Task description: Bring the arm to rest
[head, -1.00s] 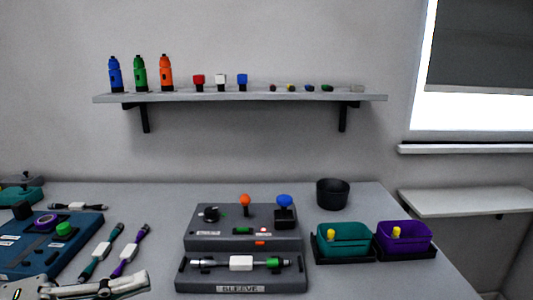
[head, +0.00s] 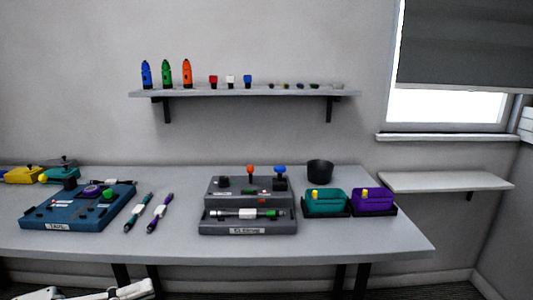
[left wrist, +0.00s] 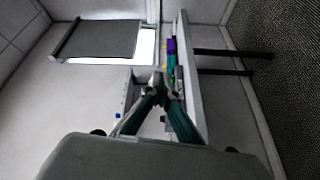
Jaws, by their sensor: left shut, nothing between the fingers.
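My left gripper (left wrist: 160,84) is shut and empty in the left wrist view, its fingers converging in front of the sideways-looking room. In the head view, part of my white left arm shows at the bottom left, below the table's front edge. The table (head: 330,240) carries a grey "SLEEVE" station with a cable lying across its front. A teal cable (head: 138,212) and a purple cable (head: 159,213) lie to its left. My right gripper is not in view.
A blue station (head: 62,215) stands at the table's left. A wall shelf (head: 245,94) holds bottles and small parts. A side shelf (head: 440,182) is bare.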

